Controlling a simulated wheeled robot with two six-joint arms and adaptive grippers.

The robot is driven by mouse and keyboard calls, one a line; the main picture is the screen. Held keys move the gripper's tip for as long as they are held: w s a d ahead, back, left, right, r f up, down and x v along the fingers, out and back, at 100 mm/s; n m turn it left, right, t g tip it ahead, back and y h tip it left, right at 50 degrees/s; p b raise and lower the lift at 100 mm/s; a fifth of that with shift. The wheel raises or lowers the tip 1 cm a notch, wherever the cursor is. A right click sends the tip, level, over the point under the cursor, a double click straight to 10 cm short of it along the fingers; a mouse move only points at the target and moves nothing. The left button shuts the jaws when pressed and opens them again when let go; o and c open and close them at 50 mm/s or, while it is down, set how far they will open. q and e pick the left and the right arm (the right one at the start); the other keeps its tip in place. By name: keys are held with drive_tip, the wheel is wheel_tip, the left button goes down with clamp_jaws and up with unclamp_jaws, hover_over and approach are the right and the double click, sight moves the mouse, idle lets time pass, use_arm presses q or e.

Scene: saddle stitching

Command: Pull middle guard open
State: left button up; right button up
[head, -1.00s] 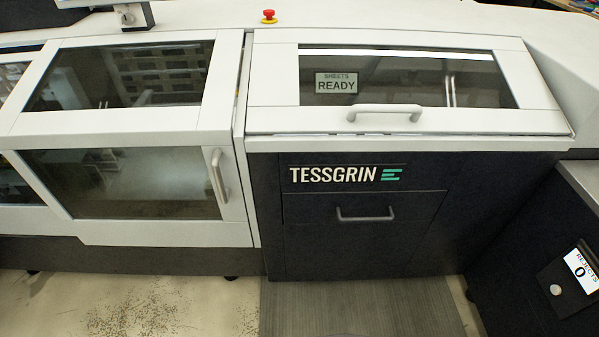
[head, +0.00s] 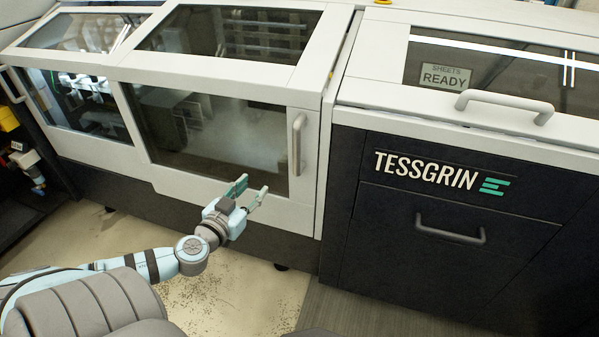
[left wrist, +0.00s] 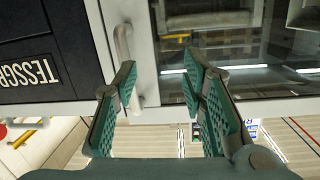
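The middle guard (head: 310,190) is a white-framed panel with a dark window on the machine's front, and it looks closed. Its upright grey bar handle (head: 298,145) is near the guard's right edge. My left gripper (head: 251,188) has its green-padded fingers spread and empty, appearing below and left of the handle in the head view. In the left wrist view the open fingers (left wrist: 160,72) point toward the guard. The handle (left wrist: 122,48) shows there beyond the left fingertip, not between the fingers. My right gripper is not in view.
A dark cabinet (head: 400,250) marked TESSGRIN stands to the right, with a drawer handle (head: 450,232). Above it is a lid with a grey handle (head: 505,104). Another windowed guard (head: 75,105) is at the left.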

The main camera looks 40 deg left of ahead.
use_arm(q)
drive_tip(key=t+h, duration=0.2)
approach(295, 150)
drive_tip(key=w, duration=0.3)
drive_tip(key=w+a+b, duration=0.1)
drive_tip(key=w, duration=0.6)
drive_tip(key=shift+w+a+f, duration=0.15)
drive_tip(key=shift+w+a, duration=0.05)
drive_tip(key=shift+w, duration=0.3)
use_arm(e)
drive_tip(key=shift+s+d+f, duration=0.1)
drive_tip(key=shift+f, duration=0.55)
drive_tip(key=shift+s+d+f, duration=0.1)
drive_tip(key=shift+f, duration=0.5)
use_arm(q)
drive_tip(key=shift+f, duration=0.1)
clamp_jaws()
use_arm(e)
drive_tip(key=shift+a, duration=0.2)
